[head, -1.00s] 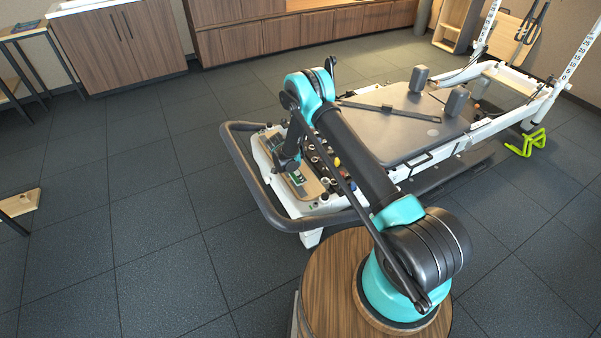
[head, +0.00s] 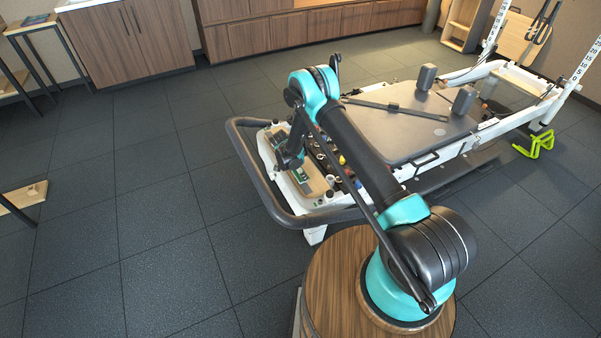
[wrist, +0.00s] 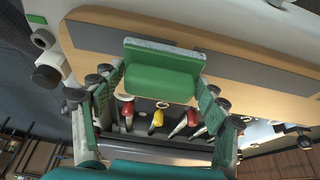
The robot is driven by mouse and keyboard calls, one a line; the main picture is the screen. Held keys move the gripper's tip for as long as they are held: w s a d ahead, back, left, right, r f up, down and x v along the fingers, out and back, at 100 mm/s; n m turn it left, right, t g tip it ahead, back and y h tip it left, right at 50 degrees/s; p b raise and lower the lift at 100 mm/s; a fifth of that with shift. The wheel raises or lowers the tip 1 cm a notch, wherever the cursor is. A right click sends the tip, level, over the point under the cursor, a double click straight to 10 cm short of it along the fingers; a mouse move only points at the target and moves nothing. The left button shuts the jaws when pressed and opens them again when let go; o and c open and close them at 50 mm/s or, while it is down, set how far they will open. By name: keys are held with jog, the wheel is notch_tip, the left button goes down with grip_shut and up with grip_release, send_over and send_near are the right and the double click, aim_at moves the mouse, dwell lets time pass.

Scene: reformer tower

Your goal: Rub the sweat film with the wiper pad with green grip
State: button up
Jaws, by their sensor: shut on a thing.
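My gripper (wrist: 160,86) is shut on the green grip (wrist: 160,78) of the wiper pad; its fingers flank the grip left and right. The pale grey pad (wrist: 165,49) shows along the far edge of the grip. Behind it is a light wooden board (wrist: 235,88) with dark grey strips. I cannot tell whether the pad touches the board. In the head view my gripper (head: 290,157) is over the near end of the reformer, above the wooden board (head: 314,184), and hides the pad. I cannot make out the sweat film.
Red and yellow-handled pieces (wrist: 157,118) lie in a dark tray beside the board. A dark rail (head: 262,183) curves around the reformer's near end. The grey carriage (head: 400,120) with two shoulder blocks lies beyond. Open floor (head: 150,220) lies to the left.

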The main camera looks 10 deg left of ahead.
jog(key=shift+f, duration=0.25)
